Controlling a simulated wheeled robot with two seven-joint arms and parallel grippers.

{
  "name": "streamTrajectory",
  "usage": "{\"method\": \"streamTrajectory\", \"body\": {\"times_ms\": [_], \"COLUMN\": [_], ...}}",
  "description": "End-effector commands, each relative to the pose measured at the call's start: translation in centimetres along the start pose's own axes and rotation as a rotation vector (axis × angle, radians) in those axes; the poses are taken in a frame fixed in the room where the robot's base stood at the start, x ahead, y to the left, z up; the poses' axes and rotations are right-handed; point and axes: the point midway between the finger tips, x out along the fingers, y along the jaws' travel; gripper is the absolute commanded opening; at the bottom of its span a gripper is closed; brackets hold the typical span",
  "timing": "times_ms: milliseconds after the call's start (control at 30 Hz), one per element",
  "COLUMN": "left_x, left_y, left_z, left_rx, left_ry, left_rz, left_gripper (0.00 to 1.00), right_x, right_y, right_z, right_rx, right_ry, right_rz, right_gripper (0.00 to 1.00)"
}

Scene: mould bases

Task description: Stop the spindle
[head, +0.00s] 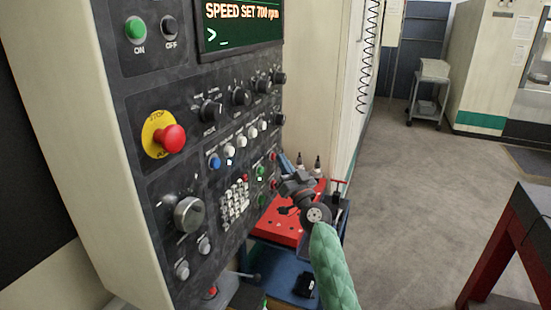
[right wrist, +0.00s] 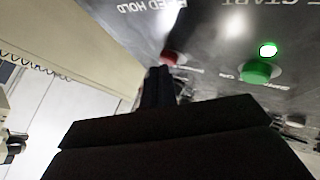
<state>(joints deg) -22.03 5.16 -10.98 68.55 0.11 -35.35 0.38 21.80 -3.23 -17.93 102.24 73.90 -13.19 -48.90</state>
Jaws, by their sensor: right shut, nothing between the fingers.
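The control panel (head: 140,90) of a machine fills the left of the head view. Toward its right edge are a red button (head: 272,156) and a green button (head: 262,170) with a small lit lamp by the green one. In the right wrist view the red button (right wrist: 172,57), green button (right wrist: 257,70) and glowing green lamp (right wrist: 267,49) show upside down. My right gripper (head: 283,162) is shut and empty, its tips close to the red button; I cannot tell whether they touch. The fingers (right wrist: 158,82) partly cover the area beside that button. My left gripper is out of view.
A red-and-yellow emergency stop (head: 168,138) and several knobs sit farther left on the panel. The screen (head: 240,25) reads SPEED SET 700 rpm. A red tray (head: 285,232) lies below my gripper. A red-legged table (head: 500,240) stands right; the floor between is clear.

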Motion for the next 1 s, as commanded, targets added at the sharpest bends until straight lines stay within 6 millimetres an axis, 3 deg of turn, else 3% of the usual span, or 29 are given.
{"method": "streamTrajectory", "body": {"times_ms": [667, 1000], "left_x": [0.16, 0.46], "left_y": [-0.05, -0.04], "left_z": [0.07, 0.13], "left_rx": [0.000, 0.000], "left_ry": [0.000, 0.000], "left_rz": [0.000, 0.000], "left_gripper": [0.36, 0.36], "right_x": [0.22, -0.71], "right_y": [-0.18, 0.51], "right_z": [0.20, -0.36], "right_rx": [0.001, -0.001], "right_ry": [0.000, -0.001], "right_rz": [0.000, 0.000], "right_gripper": [0.00, 0.00]}}
